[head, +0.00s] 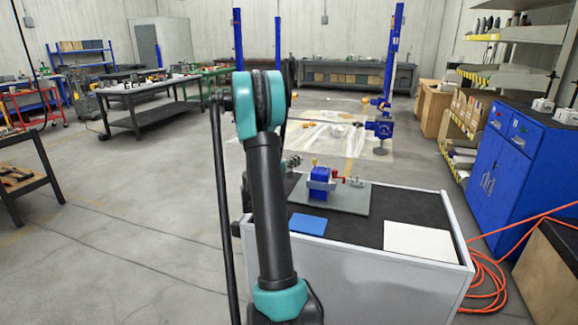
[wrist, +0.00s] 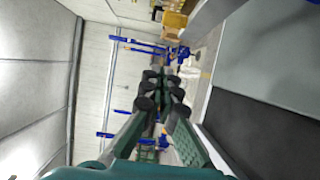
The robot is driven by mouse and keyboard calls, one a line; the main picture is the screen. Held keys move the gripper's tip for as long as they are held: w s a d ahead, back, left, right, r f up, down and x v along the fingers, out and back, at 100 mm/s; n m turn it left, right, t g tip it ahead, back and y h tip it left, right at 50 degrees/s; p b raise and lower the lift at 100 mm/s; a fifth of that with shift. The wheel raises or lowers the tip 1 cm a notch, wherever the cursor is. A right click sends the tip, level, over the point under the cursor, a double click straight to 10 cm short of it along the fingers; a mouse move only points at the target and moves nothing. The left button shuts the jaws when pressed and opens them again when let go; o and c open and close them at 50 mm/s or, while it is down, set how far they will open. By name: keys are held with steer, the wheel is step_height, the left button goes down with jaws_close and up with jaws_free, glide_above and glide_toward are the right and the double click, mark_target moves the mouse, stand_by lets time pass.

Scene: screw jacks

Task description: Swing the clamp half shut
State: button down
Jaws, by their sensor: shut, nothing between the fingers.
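A blue fixture (head: 321,183) with a red handle (head: 338,174) and a yellow-orange knob stands on a grey plate on the grey cart. It looks like the clamp, but it is too small to tell how far it is swung. A small metal part (head: 356,181) sits to its right on the plate. My gripper (wrist: 165,80) shows in the wrist view with its fingers together and nothing between them. It is apart from the fixture, which I cannot make out in that view.
The cart's dark top (head: 412,206) also bears a blue pad (head: 307,224) and a white sheet (head: 418,241). A blue cabinet (head: 505,150) stands to the right, with an orange hose (head: 487,275) on the floor before it. The floor to the left is open.

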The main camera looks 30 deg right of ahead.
steer(key=shift+s+d, duration=0.45)
steer(key=shift+s, duration=0.45)
steer(key=shift+s+d, duration=0.45)
steer(key=shift+s, duration=0.4)
